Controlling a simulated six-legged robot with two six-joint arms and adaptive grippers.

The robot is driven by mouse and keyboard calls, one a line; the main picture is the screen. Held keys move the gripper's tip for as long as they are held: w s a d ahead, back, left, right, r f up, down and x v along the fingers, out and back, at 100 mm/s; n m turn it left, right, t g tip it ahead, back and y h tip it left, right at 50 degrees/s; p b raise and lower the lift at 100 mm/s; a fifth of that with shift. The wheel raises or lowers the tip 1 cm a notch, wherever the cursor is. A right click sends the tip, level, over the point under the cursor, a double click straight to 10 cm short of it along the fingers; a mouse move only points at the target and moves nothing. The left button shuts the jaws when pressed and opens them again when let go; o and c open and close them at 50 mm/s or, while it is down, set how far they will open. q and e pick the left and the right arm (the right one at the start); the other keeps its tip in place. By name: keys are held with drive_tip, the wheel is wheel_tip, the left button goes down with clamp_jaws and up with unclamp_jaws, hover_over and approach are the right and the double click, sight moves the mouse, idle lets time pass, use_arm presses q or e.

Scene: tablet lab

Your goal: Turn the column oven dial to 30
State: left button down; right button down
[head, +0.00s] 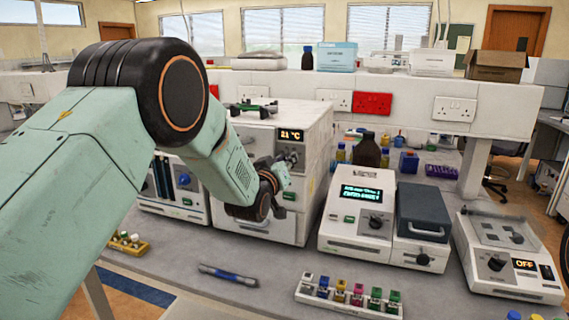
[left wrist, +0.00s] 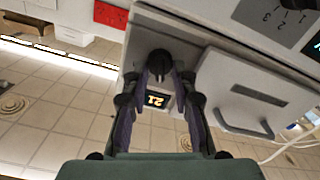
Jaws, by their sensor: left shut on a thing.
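The column oven (head: 313,150) is a white box at the middle of the bench in the head view. Its orange display (head: 291,135) reads 21 °C, and the 21 also shows in the left wrist view (left wrist: 156,100). My left gripper (head: 284,172) is at the oven's front, just below the display. In the left wrist view, my left gripper (left wrist: 160,76) has its fingers on both sides of the black dial (left wrist: 159,60) and is shut on it. In the head view the gripper largely hides the dial, and its setting cannot be read. My right gripper is not in view.
Right of the oven stand a white instrument (head: 345,226) with a lit screen and a device (head: 505,262) reading OFF. A brown bottle (head: 367,150) stands behind.

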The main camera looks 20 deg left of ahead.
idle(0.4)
use_arm(q)
drive_tip(key=c, duration=1.1)
unclamp_jaws()
drive_tip(key=shift+w, duration=0.1)
drive_tip(key=s, duration=1.2)
drive_tip(key=shift+s+a, duration=0.1)
drive_tip(key=shift+a, duration=0.05)
